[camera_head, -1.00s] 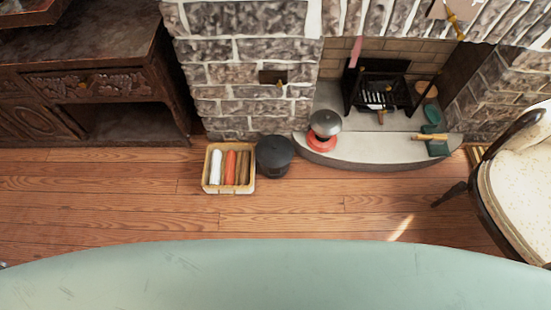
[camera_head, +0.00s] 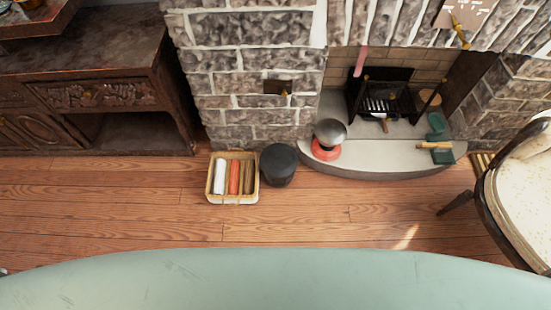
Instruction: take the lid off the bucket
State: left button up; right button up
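A dark, round bucket (camera_head: 278,168) stands on the wooden floor against the stone wall, just left of the hearth. Its top looks like a flat dark lid (camera_head: 279,157) that covers it; the seam between lid and bucket is hard to make out. Neither of my grippers shows in the head view.
A basket (camera_head: 232,198) with rolled cloths touches or nearly touches the bucket's left side. The stone hearth (camera_head: 400,155) bears a kettle-like pot (camera_head: 329,133) on a red base. A dark cabinet (camera_head: 90,95) is left, a chair (camera_head: 520,190) right. The floor in front is clear.

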aim_at(278, 160)
jog(key=i+j+z, duration=0.35)
jog(key=j+z, duration=0.15)
jog(key=j, duration=0.15)
jog(key=i+j+z, duration=0.1)
jog(key=j+z, duration=0.2)
